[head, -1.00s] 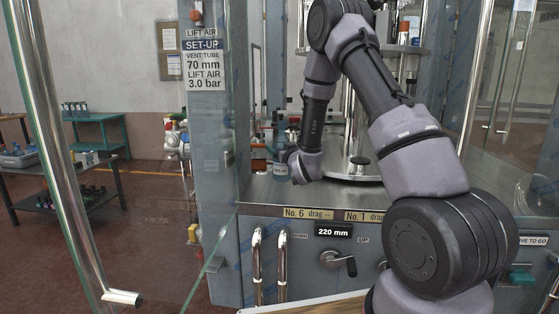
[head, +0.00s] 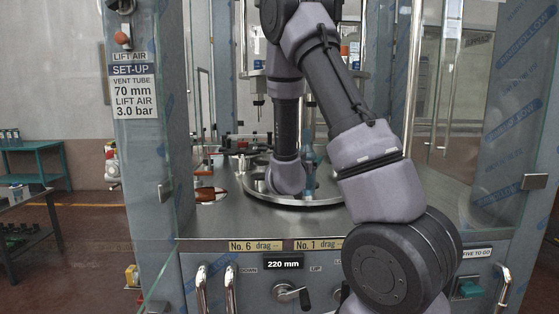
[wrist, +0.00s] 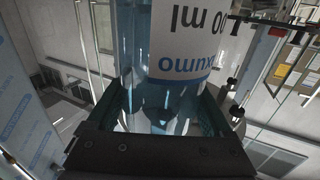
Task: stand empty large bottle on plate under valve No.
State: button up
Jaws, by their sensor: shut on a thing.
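A clear blue-tinted large bottle (wrist: 165,60) with a white label fills the middle of the wrist view, its label text upside down there. My gripper (wrist: 158,108) is shut on it, one dark finger on each side. In the head view the bottle (head: 310,172) is a narrow blue-green shape just right of my wrist, partly hidden by my arm. It is over the round metal table (head: 300,205) in the filling machine. Whether its base touches a plate cannot be told. A filling valve (head: 258,88) hangs left of my arm; my arm hides others.
Glass doors with metal handles (head: 416,70) stand open at both sides. A grey post with a set-up sign (head: 133,84) is at left. The front deck (head: 400,195) has yellow drag labels (head: 257,246) below its edge. Low fittings (head: 240,145) stand behind the table at left.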

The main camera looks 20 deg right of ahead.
jog(key=shift+m+g+h, duration=0.8)
jog(key=shift+g+h, duration=0.1)
jog(key=s+d, duration=0.1)
jog(key=d, duration=0.1)
jog(key=s+d, duration=0.1)
jog(key=s, duration=0.1)
jog(key=shift+d+r, duration=0.2)
jog(key=shift+d, duration=0.15)
jog(key=shift+w, duration=0.1)
jog(key=w+d+f, duration=0.1)
jog(key=w+d, duration=0.1)
jog(key=w, duration=0.7)
jog(key=w+d+f, duration=0.1)
jog(key=w+d, duration=0.2)
jog(key=w, duration=0.6)
jog(key=shift+d+f, duration=0.15)
jog(key=shift+f, duration=0.25)
jog(key=shift+f, duration=0.25)
dwell(0.8)
jog(key=o, duration=1.1)
jog(key=shift+o, duration=0.2)
